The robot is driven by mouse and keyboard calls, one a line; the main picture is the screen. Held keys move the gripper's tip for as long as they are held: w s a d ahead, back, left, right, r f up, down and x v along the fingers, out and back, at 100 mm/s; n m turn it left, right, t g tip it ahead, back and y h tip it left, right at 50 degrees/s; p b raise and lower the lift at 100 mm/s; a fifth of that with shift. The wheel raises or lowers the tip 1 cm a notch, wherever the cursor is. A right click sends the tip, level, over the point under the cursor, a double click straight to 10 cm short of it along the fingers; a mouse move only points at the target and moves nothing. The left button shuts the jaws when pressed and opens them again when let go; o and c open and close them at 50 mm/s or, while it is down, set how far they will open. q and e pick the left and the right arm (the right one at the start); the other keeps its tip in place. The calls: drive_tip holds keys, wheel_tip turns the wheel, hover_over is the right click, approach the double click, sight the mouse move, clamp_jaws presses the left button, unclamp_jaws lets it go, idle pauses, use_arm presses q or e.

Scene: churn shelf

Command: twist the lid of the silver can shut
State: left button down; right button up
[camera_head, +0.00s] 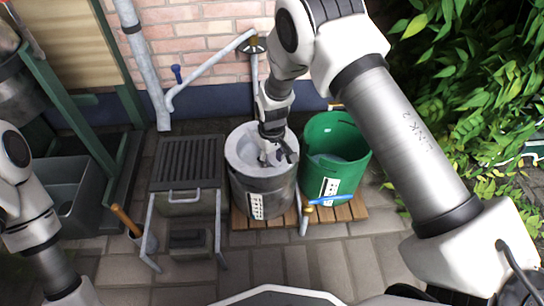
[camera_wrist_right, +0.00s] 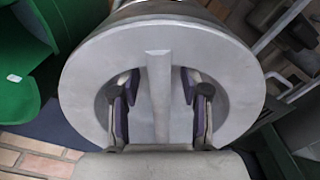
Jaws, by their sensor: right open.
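The silver can (camera_head: 272,199) stands upright on a low wooden pallet in the middle of the head view. Its round grey lid (camera_head: 238,153) lies on top. In the wrist view the lid (camera_wrist_right: 230,75) shows a recess with a raised bar (camera_wrist_right: 159,75) across it. My right gripper (camera_head: 272,155) points down into the recess. In the wrist view the right gripper (camera_wrist_right: 159,90) is open, one finger on each side of the bar, with gaps visible between. Part of the lid is hidden behind the gripper. My left arm shows at the left edge; its gripper is out of view.
A slatted dark stand (camera_head: 187,160) is on the left. A brick wall (camera_head: 200,40) and a drainpipe (camera_head: 145,60) are behind.

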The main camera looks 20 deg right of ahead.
drive_tip(key=shift+r, duration=0.1)
clamp_jaws()
drive_tip(key=shift+d+p, duration=0.1)
drive_tip(key=shift+p, duration=0.3)
drive_tip(key=shift+w+d+r+n+p, duration=0.15)
drive_tip(key=shift+d+n+p, duration=0.2)
drive_tip(key=shift+n+p, duration=0.65)
drive_tip(key=shift+w+d+n, duration=0.1)
drive_tip(key=shift+n, duration=0.3)
